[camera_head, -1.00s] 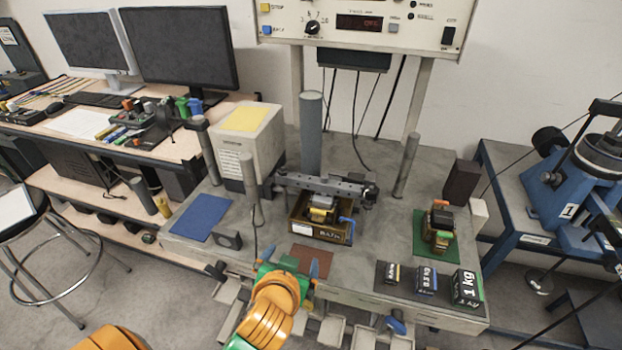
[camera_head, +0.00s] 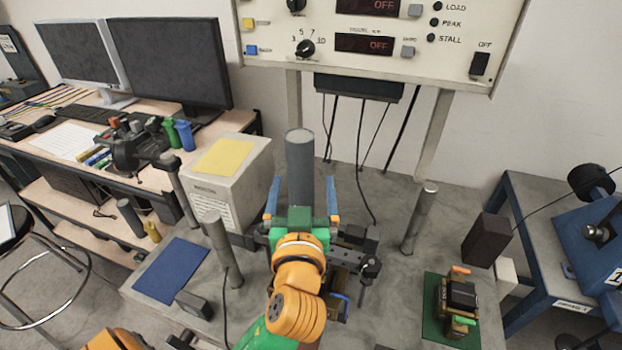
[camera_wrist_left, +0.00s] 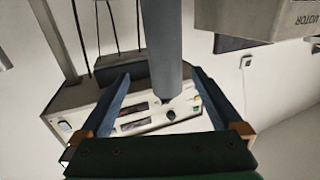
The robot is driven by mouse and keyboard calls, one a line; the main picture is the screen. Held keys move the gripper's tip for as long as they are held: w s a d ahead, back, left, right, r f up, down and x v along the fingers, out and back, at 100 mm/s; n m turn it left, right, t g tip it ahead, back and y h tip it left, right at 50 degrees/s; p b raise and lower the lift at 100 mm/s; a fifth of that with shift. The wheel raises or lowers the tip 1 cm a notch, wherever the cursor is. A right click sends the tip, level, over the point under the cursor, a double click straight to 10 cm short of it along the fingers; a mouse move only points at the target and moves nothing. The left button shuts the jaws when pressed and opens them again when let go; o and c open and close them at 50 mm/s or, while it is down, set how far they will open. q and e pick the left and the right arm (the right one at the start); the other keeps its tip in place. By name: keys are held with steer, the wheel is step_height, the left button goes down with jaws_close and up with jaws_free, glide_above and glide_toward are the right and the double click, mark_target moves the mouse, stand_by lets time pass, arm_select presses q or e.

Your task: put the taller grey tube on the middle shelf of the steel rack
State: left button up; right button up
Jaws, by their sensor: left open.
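A tall grey tube (camera_head: 300,160) stands upright on the grey bench, behind the bench's middle fixture. A shorter grey tube (camera_head: 130,217) is on a lower shelf of the wooden desk at the left. My left gripper (camera_head: 302,184) is open, its blue fingers pointing at the tall tube, one on each side of it in the picture. In the left wrist view the tall tube (camera_wrist_left: 160,45) shows between the two spread fingers. I cannot tell whether they touch it. The tube's foot is hidden behind my gripper. I cannot make out a steel rack. My right gripper is not seen.
A pale box with a yellow top (camera_head: 228,160) stands left of the tube. Metal posts (camera_head: 222,250) (camera_head: 418,215) rise on both sides. A control panel (camera_head: 380,35) hangs above, with cables behind the tube. A dark block (camera_head: 486,238) stands at the right.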

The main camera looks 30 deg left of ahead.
mark_target(299, 168)
arm_select(q)
steer(key=b, duration=0.3)
steer(key=shift+s+a+b, duration=0.1)
steer(key=shift+a+b, duration=0.15)
steer(key=shift+b, duration=0.1)
steer(key=shift+w+a+r+b, duration=0.1)
steer(key=shift+w+a+b, duration=0.45)
steer(key=shift+b, duration=0.55)
steer(key=p+x, duration=0.2)
steer(key=x, duration=0.1)
steer(key=shift+w+a+r, duration=0.15)
steer(key=shift+w+r, duration=0.05)
steer(key=shift+w, duration=0.2)
steer(key=shift+w+a+f, duration=0.1)
steer(key=shift+w+a, duration=0.05)
steer(key=shift+w, duration=0.05)
steer(key=shift+s, duration=0.25)
steer(key=shift+c, duration=0.2)
steer(key=c, duration=0.3)
jaws_close()
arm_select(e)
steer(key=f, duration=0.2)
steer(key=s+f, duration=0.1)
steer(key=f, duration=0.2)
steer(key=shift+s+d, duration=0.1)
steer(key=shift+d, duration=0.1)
